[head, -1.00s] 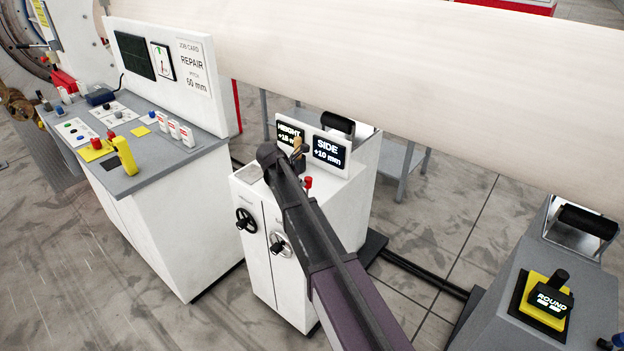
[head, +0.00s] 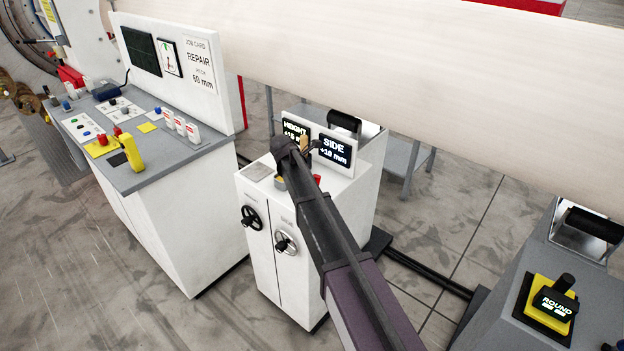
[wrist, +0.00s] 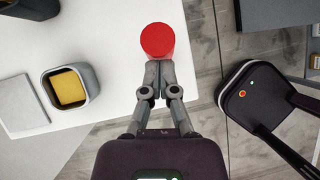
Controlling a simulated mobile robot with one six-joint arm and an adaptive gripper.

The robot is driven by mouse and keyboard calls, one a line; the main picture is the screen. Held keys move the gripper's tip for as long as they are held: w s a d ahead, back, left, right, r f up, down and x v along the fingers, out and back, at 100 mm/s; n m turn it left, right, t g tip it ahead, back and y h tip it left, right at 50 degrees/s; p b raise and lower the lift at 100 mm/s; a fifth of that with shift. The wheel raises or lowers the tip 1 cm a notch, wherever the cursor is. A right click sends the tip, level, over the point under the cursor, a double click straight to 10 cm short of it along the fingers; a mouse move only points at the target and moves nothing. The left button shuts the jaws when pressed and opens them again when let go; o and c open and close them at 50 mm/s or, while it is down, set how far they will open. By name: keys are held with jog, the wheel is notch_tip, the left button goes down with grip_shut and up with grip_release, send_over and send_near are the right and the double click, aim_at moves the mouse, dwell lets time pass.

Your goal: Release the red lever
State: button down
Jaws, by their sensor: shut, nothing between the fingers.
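The red lever shows from above as a round red knob (wrist: 158,40) in the wrist view, over the white cabinet top. In the head view the red lever (head: 317,180) is mostly hidden behind my arm, with only a bit of red showing. My gripper (wrist: 158,66) is shut, its two fingertips together right at the near edge of the knob. Nothing is between the fingers. I cannot tell whether the fingertips touch the knob or are above it. In the head view my arm covers the fingers.
The white cabinet (head: 270,230) carries two handwheels and a HEIGHT display (head: 296,132) and SIDE display (head: 335,150). A grey cup with a yellow block (wrist: 70,87) stands left of the knob. A control desk (head: 150,180) is at left. The large pale roll (head: 400,70) hangs behind.

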dwell(0.4)
jog(key=s+a+f+p+v, duration=0.1)
jog(key=p+v, duration=0.9)
jog(key=v, duration=0.3)
dwell(0.5)
jog(key=shift+a, duration=0.1)
dwell(0.4)
jog(key=s+d+f+m+g+y+b, duration=0.1)
jog(key=s+d+f+m+y+b, duration=0.1)
jog(key=s+d+m, duration=1)
jog(key=s+d+f+m+g+y+b, duration=0.2)
jog(key=s+d+f+m+b, duration=0.3)
jog(key=s+d+m, duration=0.7)
jog(key=s+f+m+y, duration=0.1)
jog(key=s+f, duration=0.1)
jog(key=s, duration=0.1)
jog(key=shift+s+d+f+m, duration=0.15)
jog(key=shift+s+f+m, duration=0.15)
jog(key=shift+m, duration=0.1)
